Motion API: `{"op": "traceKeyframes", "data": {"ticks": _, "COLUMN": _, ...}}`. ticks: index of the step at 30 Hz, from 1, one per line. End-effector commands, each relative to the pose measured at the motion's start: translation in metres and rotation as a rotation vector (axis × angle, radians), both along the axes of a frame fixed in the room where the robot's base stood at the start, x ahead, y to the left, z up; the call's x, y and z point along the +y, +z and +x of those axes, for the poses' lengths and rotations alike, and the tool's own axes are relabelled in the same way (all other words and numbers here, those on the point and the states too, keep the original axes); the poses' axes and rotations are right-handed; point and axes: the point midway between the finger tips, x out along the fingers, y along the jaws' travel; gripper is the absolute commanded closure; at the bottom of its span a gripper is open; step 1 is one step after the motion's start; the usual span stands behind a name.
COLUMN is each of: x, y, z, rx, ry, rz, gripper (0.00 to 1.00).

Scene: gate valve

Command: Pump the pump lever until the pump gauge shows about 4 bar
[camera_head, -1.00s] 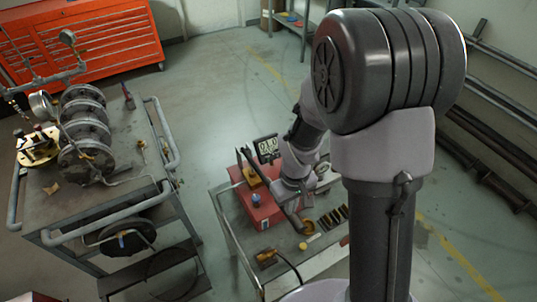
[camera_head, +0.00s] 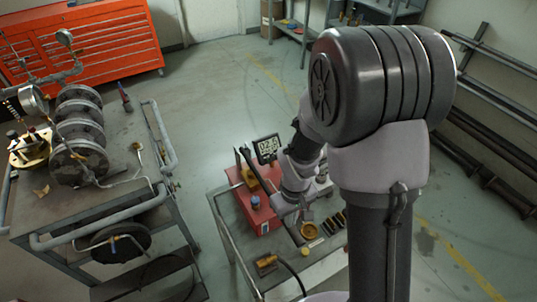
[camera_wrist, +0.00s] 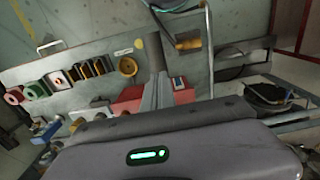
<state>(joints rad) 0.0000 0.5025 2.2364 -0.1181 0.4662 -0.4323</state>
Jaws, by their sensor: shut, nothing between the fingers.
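The red pump (camera_head: 262,215) sits on the small grey cart in the head view, with a blue-topped knob on it. Part of its red body (camera_wrist: 128,101) shows in the wrist view. The digital pump gauge (camera_head: 268,147) stands behind the pump and appears to read about 2.5, though the digits are small. My gripper (camera_head: 284,207) is shut and low over the lever beside the pump. My wrist partly hides the pump and the contact with the lever.
A larger cart (camera_head: 75,215) with flanged pipework stands left. A red tool cabinet (camera_head: 85,45) stands behind. Floor between the carts is clear.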

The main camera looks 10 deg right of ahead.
Motion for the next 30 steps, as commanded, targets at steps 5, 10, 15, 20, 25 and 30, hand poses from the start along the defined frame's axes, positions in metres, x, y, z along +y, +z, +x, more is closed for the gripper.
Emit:
{"op": "traceKeyframes", "data": {"ticks": 5, "x": 0.0, "y": 0.001, "z": 0.0, "rx": 0.0, "ry": 0.0, "rz": 0.0, "gripper": 1.0}}
{"op": "traceKeyframes", "data": {"ticks": 10, "x": 0.0, "y": 0.018, "z": 0.0, "rx": -0.001, "ry": 0.0, "rz": 0.0, "gripper": 1.0}}
{"op": "traceKeyframes", "data": {"ticks": 15, "x": 0.0, "y": 0.068, "z": 0.0, "rx": -0.001, "ry": 0.001, "rz": -0.001, "gripper": 1.0}}
{"op": "traceKeyframes", "data": {"ticks": 20, "x": 0.0, "y": 0.098, "z": 0.0, "rx": 0.0, "ry": 0.0, "rz": 0.0, "gripper": 1.0}}
{"op": "traceKeyframes", "data": {"ticks": 25, "x": 0.0, "y": 0.092, "z": 0.0, "rx": 0.001, "ry": 0.0, "rz": 0.0, "gripper": 1.0}}
{"op": "traceKeyframes", "data": {"ticks": 30, "x": 0.0, "y": 0.092, "z": 0.0, "rx": 0.0, "ry": 0.0, "rz": 0.0, "gripper": 1.0}}
